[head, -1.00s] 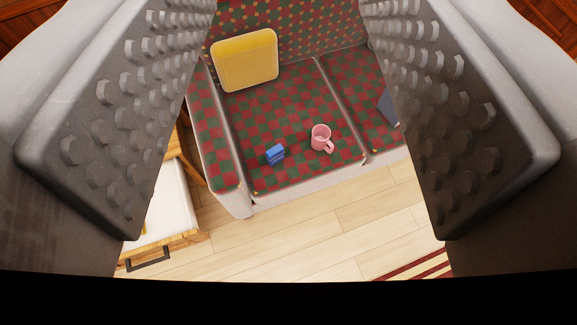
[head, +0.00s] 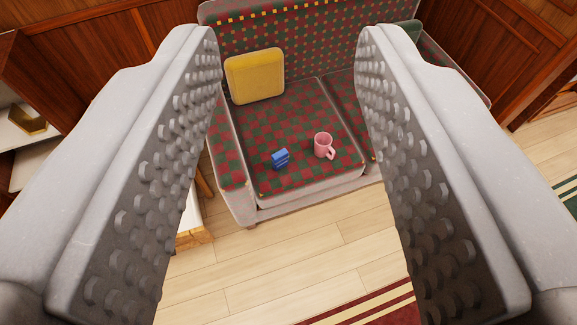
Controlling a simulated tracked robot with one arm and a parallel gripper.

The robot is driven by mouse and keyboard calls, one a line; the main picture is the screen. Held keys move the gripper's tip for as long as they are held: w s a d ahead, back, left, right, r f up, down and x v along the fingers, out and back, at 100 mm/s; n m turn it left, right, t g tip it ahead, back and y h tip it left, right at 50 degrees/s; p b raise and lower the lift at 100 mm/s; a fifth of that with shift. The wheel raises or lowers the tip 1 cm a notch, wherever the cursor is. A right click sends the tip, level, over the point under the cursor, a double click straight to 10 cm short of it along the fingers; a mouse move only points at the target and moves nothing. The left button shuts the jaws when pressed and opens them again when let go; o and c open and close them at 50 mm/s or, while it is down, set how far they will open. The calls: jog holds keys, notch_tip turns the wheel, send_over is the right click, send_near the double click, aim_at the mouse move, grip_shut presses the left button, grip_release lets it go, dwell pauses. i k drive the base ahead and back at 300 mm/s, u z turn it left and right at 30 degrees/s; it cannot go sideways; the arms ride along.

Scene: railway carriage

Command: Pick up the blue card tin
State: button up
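The blue card tin (head: 280,159) is a small blue box on the checked seat cushion of the sofa (head: 300,187), near its front edge and left of a pink mug. My gripper (head: 287,40) is open, with its two grey studded fingers wide apart at the left and right of the picture. Nothing is between the fingers. The tin shows in the gap between them, farther off and not touched.
The pink mug (head: 323,145) stands close to the right of the tin. A yellow cushion (head: 255,76) leans on the backrest behind it. The sofa's left armrest (head: 228,165) borders the seat. Bare wooden floor (head: 290,255) lies in front, with a striped rug (head: 365,305) nearer.

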aim_at(279, 160)
jog(key=u, duration=0.15)
jog(key=i, duration=0.9)
jog(key=z, duration=0.1)
